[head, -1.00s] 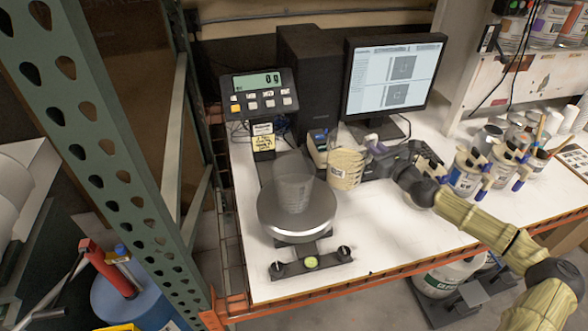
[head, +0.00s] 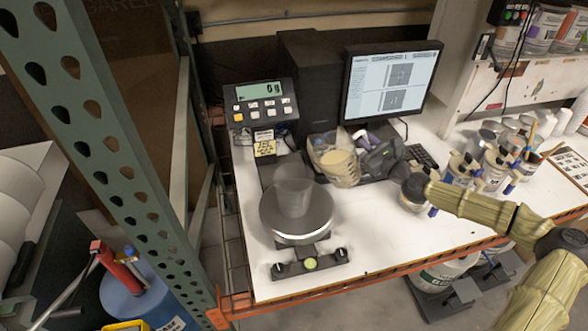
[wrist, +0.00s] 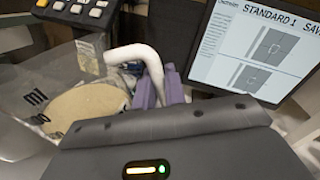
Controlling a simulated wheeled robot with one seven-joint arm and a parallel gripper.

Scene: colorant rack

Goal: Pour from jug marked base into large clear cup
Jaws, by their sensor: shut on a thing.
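The jug (head: 340,171), clear with beige liquid in it, is held above the bench, right of and behind the cup. It looks tilted left toward the cup. In the wrist view the jug (wrist: 62,105) shows ml marks, the beige liquid and a white handle. My gripper (head: 366,140) is shut on that handle, and its purple fingers (wrist: 158,92) show in the wrist view. The large clear cup (head: 293,197) stands upright on the round plate of the scale (head: 270,225) and looks empty. I see no stream of liquid. The word base is not readable.
The scale display (head: 259,90) stands behind the cup. A monitor (head: 392,82) and keyboard are behind my gripper. Several cans with brushes (head: 465,170) crowd the bench at right. The bench front (head: 390,240) is clear.

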